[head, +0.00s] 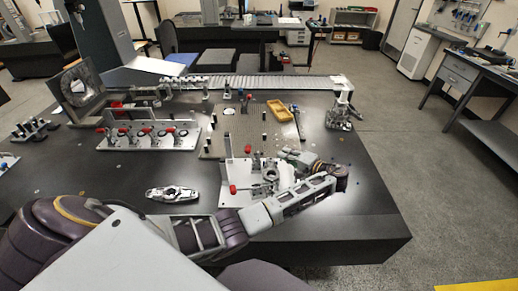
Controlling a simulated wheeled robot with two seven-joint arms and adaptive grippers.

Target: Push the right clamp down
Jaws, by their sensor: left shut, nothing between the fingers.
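A light metal fixture (228,195) stands on the dark table in front of me, with a round grey part (270,174) on it. One red clamp handle (248,149) shows at its back and another red handle (233,189) at its front left. I cannot make out the right clamp clearly; my arm and gripper cover the fixture's right side. My left arm crosses the front and bends back at the wrist. My left gripper (286,155) is shut and empty, at the fixture's back right; I cannot tell whether it touches anything. My right gripper is not in view.
A grey metal part (172,193) lies on the table left of the fixture. A plate with several red-handled clamps (150,134) stands behind it. A perforated plate (225,140) with posts and a yellow tray (280,111) lies behind the fixture.

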